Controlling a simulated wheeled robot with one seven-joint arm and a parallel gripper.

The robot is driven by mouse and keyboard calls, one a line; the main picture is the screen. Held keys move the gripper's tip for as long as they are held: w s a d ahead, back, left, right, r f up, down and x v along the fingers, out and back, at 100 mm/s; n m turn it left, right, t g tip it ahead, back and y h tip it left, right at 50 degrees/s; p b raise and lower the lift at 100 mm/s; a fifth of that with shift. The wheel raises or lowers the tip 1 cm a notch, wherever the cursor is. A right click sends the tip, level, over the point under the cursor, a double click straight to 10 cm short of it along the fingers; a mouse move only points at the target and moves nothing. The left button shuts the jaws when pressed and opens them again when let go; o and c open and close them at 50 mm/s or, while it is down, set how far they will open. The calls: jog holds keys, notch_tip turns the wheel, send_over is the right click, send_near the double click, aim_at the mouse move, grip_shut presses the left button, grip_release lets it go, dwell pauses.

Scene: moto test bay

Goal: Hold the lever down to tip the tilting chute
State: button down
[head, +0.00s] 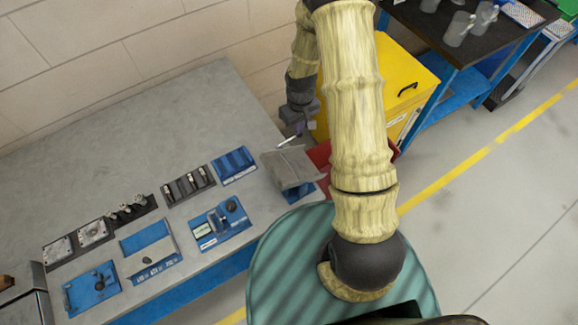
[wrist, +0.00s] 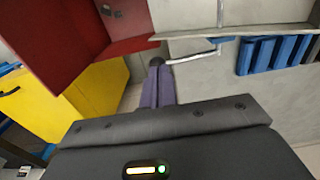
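The tilting chute (head: 290,168) is a grey tray on a blue base at the right end of the bench. Part of its grey body (wrist: 245,33) shows along the top of the wrist view. The lever (head: 291,142) is a thin pale rod sticking out of the chute's far side. In the wrist view the lever (wrist: 195,53) ends in a dark round knob (wrist: 157,62). My gripper (head: 297,131) is at the lever's end. Its two fingers (wrist: 157,70) lie close together, shut, with their tips at the knob. I cannot tell whether they touch it.
A red bin (head: 320,156) stands beside the chute and shows large in the wrist view (wrist: 50,45). A yellow cabinet (head: 405,75) is behind. A blue slotted rack (head: 234,165) and several small fixtures lie left on the grey bench (head: 130,140); its back is clear.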

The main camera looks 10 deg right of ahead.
jog(key=shift+f, duration=0.3)
jog(key=shift+f, duration=0.2)
jog(key=shift+r, duration=0.3)
notch_tip(320, 180, up, 9)
jog(key=p, duration=0.6)
jog(key=shift+f, duration=0.2)
dwell(0.4)
dwell(0.5)
